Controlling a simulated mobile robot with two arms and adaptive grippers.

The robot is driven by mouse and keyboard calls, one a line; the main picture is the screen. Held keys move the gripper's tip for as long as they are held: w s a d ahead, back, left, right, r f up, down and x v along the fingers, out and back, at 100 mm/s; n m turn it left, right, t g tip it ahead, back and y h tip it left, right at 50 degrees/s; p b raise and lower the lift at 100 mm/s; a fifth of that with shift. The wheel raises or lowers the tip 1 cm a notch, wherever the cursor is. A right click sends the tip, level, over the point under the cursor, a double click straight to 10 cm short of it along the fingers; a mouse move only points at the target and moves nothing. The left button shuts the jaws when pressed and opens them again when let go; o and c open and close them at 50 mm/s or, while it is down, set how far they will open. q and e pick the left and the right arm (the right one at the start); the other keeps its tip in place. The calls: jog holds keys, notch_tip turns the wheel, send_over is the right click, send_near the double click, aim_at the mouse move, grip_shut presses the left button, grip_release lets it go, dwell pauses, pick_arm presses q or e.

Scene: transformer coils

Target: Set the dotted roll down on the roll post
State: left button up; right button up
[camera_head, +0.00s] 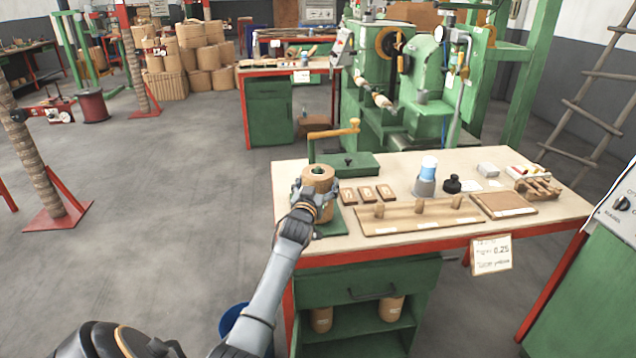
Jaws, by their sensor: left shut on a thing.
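A tan cylindrical roll (319,179) with a dark hole in its top is upright at the left front corner of the workbench. Its dots are too small to make out. My left gripper (314,203) is shut around the roll, its fingers covering the lower part. A green base plate (333,226) lies on the bench directly beneath the roll. I take it to be the base of the roll post; any post is hidden by the roll and gripper. I cannot tell whether the roll touches the plate. My right gripper is not in view.
Behind the roll is a green box (348,165) and a crank with a wooden handle (335,132). Open floor lies left of the bench.

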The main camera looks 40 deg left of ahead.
pick_arm(q)
jog(key=shift+r, duration=0.1)
jog(key=o, duration=1.7)
jog(key=shift+f, duration=0.3)
jog(key=v, duration=1.2)
jog(key=shift+r, duration=0.25)
